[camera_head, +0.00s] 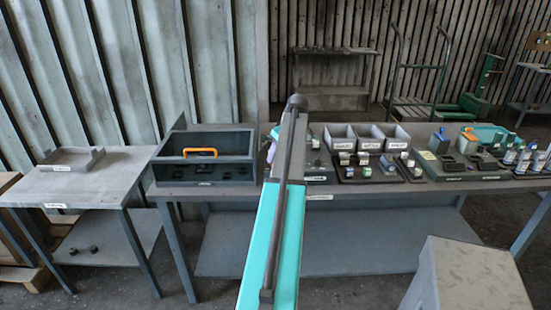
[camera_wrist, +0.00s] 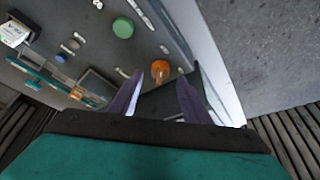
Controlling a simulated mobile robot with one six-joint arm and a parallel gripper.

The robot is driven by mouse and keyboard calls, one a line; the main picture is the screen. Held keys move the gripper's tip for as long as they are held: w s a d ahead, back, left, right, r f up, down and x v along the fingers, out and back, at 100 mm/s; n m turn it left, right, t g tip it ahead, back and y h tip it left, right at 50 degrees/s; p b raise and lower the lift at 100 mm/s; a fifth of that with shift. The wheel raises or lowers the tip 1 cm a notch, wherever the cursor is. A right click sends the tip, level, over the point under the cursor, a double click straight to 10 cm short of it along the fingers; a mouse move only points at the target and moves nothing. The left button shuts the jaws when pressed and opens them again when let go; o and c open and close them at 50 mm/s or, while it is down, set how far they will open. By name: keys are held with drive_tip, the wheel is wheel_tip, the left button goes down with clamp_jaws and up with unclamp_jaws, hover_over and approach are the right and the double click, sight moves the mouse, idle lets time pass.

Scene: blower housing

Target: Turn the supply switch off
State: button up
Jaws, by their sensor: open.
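In the wrist view a grey panel (camera_wrist: 95,50) runs across the upper left, tilted in the picture. It bears a round green knob (camera_wrist: 123,27), an orange knob (camera_wrist: 160,69), a small blue button (camera_wrist: 61,58) and a white block (camera_wrist: 16,33). Small white labels are too blurred to read, so I cannot tell which control is the supply switch. My gripper (camera_wrist: 159,80) is open, its two purple fingers pointing toward the panel. The orange knob shows between and just beyond the fingertips; touching is not visible. In the head view my arm hides much of this area.
A workbench (camera_head: 225,190) holds a dark box with an orange handle (camera_head: 200,152), grey bins (camera_head: 369,136), and small parts at the right. A side table (camera_head: 100,180) with a shallow tray stands left. A grey block (camera_head: 470,275) stands front right.

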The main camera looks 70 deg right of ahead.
drive_tip(key=b+v, duration=0.2)
drive_tip(key=v, duration=0.9)
drive_tip(key=shift+r, duration=0.3)
